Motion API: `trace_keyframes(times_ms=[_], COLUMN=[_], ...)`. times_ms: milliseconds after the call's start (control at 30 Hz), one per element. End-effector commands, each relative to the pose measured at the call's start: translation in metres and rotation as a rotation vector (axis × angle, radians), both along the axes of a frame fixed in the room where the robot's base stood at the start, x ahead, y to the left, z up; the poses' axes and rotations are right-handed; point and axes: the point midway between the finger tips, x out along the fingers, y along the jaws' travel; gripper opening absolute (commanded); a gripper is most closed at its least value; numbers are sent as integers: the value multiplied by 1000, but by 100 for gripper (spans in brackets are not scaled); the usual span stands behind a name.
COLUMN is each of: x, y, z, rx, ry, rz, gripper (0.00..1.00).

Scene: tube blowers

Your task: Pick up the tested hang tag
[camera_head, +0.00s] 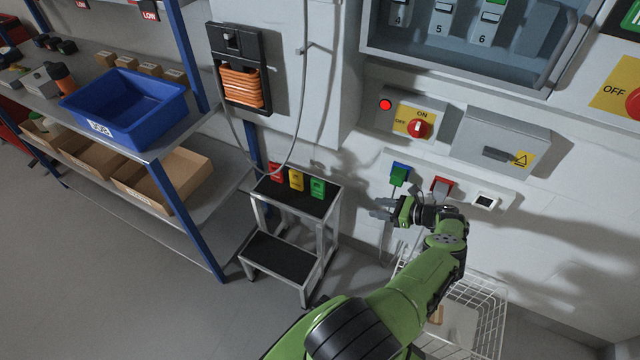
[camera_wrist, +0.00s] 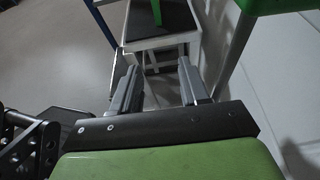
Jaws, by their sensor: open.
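Three hang tags stand on the top step of a small step stool: a red tag (camera_head: 276,172), a yellow tag (camera_head: 296,179) and a green tag (camera_head: 318,188). Their print is too small to read, so I cannot tell which says tested. My gripper (camera_head: 378,208) is to the right of the stool, apart from the tags and close to the wall. In the wrist view my gripper (camera_wrist: 158,78) is open, with nothing between its fingers. A narrow green piece (camera_wrist: 156,12), possibly the green tag, shows at the top edge.
The step stool (camera_head: 285,245) has two black treads. A green plug (camera_head: 399,176) and socket row are on the wall just above my gripper. A wire basket (camera_head: 490,310) sits below my arm. Shelving with a blue bin (camera_head: 125,108) is at left. The floor in front is clear.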

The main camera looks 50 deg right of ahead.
Motion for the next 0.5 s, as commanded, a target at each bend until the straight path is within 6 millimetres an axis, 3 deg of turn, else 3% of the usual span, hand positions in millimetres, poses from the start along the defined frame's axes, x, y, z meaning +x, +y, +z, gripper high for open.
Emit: trace_keyframes(times_ms=[500], x=[129], y=[38], z=[1], rx=[-1], ry=[0], rz=[6], gripper=[45])
